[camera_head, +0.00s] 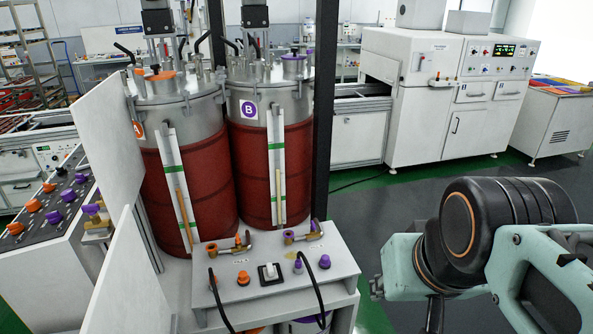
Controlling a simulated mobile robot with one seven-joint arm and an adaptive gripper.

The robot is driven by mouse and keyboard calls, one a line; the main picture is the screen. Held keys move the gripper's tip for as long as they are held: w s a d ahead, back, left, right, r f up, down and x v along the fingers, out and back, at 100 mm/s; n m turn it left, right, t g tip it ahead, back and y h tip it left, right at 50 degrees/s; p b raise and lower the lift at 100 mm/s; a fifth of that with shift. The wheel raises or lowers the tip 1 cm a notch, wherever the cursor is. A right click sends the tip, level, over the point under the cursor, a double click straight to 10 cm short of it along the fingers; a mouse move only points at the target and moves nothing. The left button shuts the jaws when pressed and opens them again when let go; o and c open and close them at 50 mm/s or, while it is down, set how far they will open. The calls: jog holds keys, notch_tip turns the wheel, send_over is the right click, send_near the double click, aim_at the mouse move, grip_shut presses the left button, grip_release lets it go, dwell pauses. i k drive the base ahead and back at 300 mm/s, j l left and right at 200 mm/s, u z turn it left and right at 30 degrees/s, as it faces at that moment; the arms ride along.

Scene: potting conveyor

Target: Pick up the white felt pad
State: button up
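I cannot make out a white felt pad for certain in the head view. My arm, teal and black, reaches in at the lower right. My gripper is not clearly seen; only a small dark part hangs below the arm at the bottom edge.
Two red tanks, A (190,185) and B (270,165), stand at the centre-left. A grey valve box (272,280) with hoses and knobs is before them. White panels (105,145) and a control console (52,205) are left. A white machine (440,90) stands behind; floor (385,210) is clear between.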

aim_at(269, 272)
jog(key=i+j, duration=0.2)
jog(key=i, duration=0.3)
jog(key=i+j, duration=0.2)
jog(key=i, duration=0.3)
jog(key=i+l, duration=0.1)
jog(key=l, duration=0.6)
jog(key=j+u, duration=0.1)
jog(key=j, duration=0.3)
